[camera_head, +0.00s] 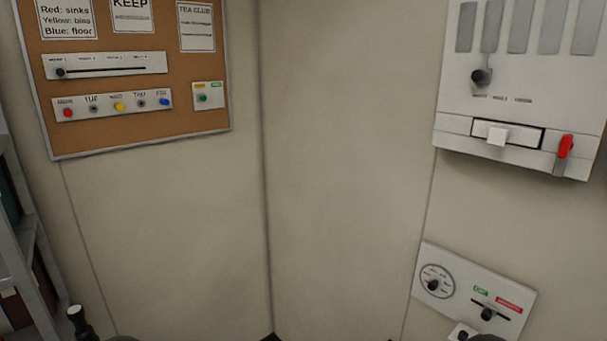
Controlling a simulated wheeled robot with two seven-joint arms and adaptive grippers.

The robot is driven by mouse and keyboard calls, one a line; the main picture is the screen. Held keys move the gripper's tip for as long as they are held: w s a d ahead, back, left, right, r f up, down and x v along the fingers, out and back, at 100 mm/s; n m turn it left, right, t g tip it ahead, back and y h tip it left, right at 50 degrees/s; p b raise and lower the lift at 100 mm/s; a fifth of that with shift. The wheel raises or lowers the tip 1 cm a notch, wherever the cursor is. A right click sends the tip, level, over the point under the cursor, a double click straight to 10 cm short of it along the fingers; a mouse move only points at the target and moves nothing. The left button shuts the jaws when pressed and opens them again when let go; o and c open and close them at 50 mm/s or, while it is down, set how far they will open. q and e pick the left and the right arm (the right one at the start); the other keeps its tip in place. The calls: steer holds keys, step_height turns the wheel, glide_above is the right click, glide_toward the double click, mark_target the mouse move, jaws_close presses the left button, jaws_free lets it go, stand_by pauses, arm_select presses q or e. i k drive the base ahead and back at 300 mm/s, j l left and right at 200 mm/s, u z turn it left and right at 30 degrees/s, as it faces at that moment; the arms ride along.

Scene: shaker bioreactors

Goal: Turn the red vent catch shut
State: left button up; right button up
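The red vent catch (565,147) is at the upper right. It sits at the right end of the lower strip of a white wall unit (455,125). Its red handle stands nearly upright, tilted slightly right at the top, with a grey piece below it. I cannot tell from this view whether it is latched. Neither gripper can be made out, and nothing touches the catch.
A white slider knob (497,136) is left of the catch, with a dark knob (480,76) above. A smaller panel (457,284) with a dial is below. A corkboard (190,125) with controls hangs at left. A shelf (22,235) stands at the left edge. The middle wall is bare.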

mark_target(567, 144)
steer(key=z, duration=1.4)
